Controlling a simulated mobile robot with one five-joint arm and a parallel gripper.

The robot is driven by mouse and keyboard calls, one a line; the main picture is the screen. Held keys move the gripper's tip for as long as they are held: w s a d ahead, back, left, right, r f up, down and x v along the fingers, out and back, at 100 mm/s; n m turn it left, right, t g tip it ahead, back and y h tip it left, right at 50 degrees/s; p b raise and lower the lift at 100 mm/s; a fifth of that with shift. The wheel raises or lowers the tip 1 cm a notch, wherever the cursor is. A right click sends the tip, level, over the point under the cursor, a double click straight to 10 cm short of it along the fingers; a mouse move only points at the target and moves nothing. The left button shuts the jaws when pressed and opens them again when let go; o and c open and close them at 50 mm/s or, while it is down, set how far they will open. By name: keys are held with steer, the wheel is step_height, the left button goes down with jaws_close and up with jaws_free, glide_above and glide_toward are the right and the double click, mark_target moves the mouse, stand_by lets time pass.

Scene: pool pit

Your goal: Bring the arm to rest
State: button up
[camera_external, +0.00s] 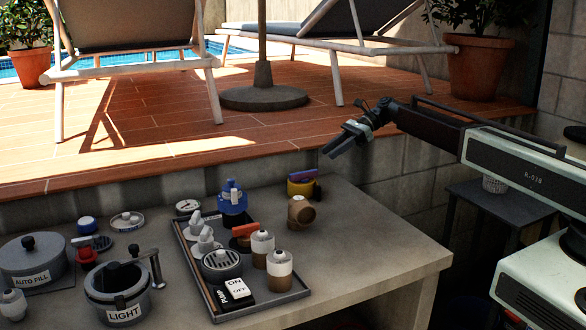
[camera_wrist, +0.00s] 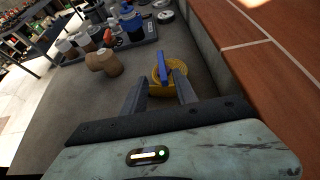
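My gripper (camera_external: 334,148) is raised above the back right of the concrete table in the external view, clear of everything on it. In the wrist view my gripper's (camera_wrist: 160,80) two dark fingers stand apart, with nothing held between them. A yellow fitting with a blue handle (camera_wrist: 157,87) shows beyond and between the fingers, below them on the table. In the external view this yellow fitting (camera_external: 301,187) sits near the table's back edge. My arm reaches in from the right.
A tray (camera_external: 283,299) with several pool fittings stands on the concrete table (camera_external: 385,245). A brown elbow fitting (camera_external: 301,211) lies beside it. The raised tiled deck (camera_external: 180,120) rises behind the table. A small dark side table (camera_external: 505,203) stands at right. The table's right end is bare.

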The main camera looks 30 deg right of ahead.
step_height(320, 180, up, 5)
steer(key=s+p, duration=0.3)
steer(key=p, duration=0.3)
steer(key=s+d+n+h+p, duration=0.35)
steer(key=s+p, duration=0.25)
steer(key=s, duration=0.4)
steer(key=s+d+f+n+h+p, duration=0.1)
steer(key=s+d+f+n+h, duration=0.2)
steer(key=s+d+n+h, duration=0.6)
steer(key=shift+s+d+f+n+p, duration=0.35)
steer(key=shift+s+d+n, duration=1.15)
steer(key=shift+d+n, duration=1.4)
steer(key=shift+d, duration=0.1)
